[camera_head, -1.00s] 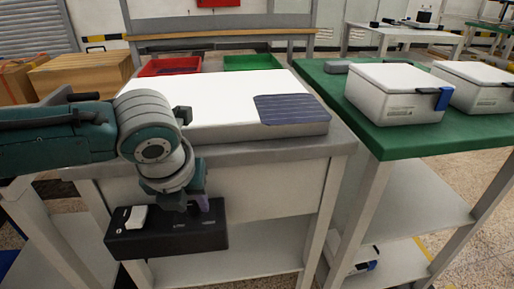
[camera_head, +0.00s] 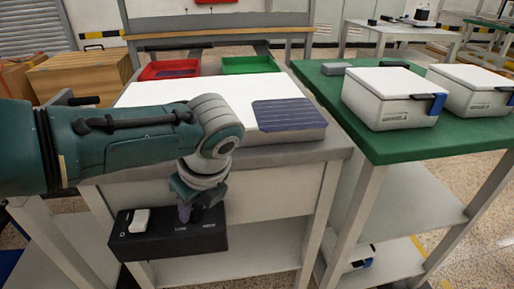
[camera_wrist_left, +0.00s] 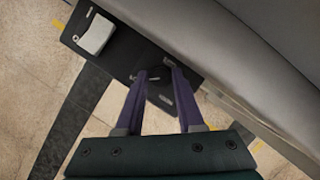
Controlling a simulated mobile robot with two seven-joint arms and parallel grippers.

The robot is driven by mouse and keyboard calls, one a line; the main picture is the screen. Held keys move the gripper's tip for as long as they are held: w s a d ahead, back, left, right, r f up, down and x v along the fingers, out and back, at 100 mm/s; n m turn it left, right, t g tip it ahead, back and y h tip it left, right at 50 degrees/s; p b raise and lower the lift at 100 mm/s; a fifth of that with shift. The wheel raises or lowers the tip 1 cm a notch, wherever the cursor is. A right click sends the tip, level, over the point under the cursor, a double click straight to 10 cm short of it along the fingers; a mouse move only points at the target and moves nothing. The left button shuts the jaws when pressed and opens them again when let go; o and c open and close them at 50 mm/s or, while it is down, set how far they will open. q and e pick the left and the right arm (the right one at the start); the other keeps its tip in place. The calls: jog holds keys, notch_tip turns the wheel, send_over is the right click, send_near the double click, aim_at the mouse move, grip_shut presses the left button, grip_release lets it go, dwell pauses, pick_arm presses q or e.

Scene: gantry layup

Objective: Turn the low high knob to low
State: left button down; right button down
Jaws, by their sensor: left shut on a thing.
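The black control box (camera_head: 150,246) hangs at the front edge of the workbench. A white rocker switch (camera_head: 140,220) is at its left end, and the labels LOW (camera_head: 180,229) and HIGH (camera_head: 208,224) show on its front. My left gripper (camera_head: 185,212) points down at the box near the LOW label. In the left wrist view its purple fingers (camera_wrist_left: 157,72) converge at the box, shut on the knob. The knob itself is dark and mostly hidden between the fingers, so its pointing direction cannot be told. My right gripper is not in view.
A white sheet (camera_head: 170,92) and a dark blue ribbed panel (camera_head: 290,114) lie on the bench. A red tray (camera_head: 168,70) and a green tray (camera_head: 250,65) stand behind. White lidded boxes (camera_head: 385,97) stand on the green-topped table (camera_head: 400,148) to the right.

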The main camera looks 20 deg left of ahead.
pick_arm(q)
jog(key=shift+n, duration=0.5)
jog(key=c, duration=0.5)
grip_release()
jog(key=shift+r, duration=0.1)
jog(key=p+v, duration=0.5)
jog(key=v, duration=0.4)
jog(key=shift+w+d+r, duration=0.1)
jog(key=shift+w+r, duration=0.05)
jog(key=shift+r, duration=0.15)
